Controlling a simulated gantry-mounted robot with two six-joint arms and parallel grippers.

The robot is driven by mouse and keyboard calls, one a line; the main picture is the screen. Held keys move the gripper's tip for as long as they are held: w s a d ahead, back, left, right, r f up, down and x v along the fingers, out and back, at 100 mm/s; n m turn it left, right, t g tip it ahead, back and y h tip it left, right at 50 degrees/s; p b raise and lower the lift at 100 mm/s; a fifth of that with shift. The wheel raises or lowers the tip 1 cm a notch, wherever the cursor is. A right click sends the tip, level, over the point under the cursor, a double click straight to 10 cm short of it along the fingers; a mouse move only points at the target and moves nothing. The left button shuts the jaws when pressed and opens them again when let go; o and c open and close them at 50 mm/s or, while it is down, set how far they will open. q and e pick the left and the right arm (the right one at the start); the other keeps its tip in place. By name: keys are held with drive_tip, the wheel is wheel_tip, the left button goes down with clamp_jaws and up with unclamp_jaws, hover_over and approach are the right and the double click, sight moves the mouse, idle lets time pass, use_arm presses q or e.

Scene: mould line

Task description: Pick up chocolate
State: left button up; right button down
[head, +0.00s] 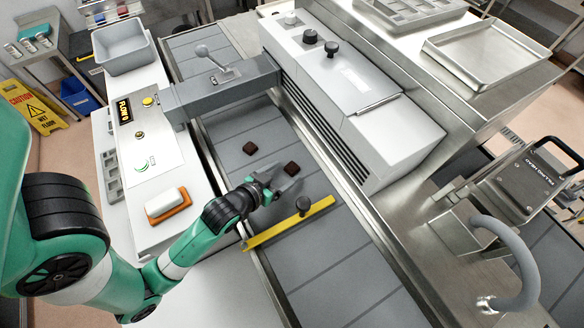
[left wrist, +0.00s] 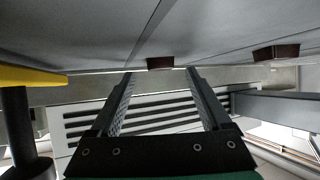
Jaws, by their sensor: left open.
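Two small dark brown chocolates lie on the grey conveyor belt. The nearer chocolate (head: 291,168) lies just beyond the fingertips of my left gripper (head: 281,183). The other chocolate (head: 250,148) lies farther up the belt to the left. My left gripper is open and empty, low over the belt. In the left wrist view, one chocolate (left wrist: 160,64) shows in line with the gap between the open fingers (left wrist: 160,72), and the second chocolate (left wrist: 276,52) is off to the right. My right gripper is not in view.
A yellow bar (head: 290,222) with a black knob (head: 303,204) crosses the belt close beside my gripper. A grey gate (head: 222,92) spans the belt farther up. A white machine housing (head: 350,90) borders the belt's right side; a control panel (head: 140,135) stands left.

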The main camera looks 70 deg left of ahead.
use_arm(q)
drive_tip(key=shift+x, duration=1.05)
clamp_jaws()
drive_tip(key=shift+r, duration=0.1)
wheel_tip(320, 180, up, 10)
drive_tip(key=p, duration=0.7)
drive_tip(key=shift+p, duration=0.35)
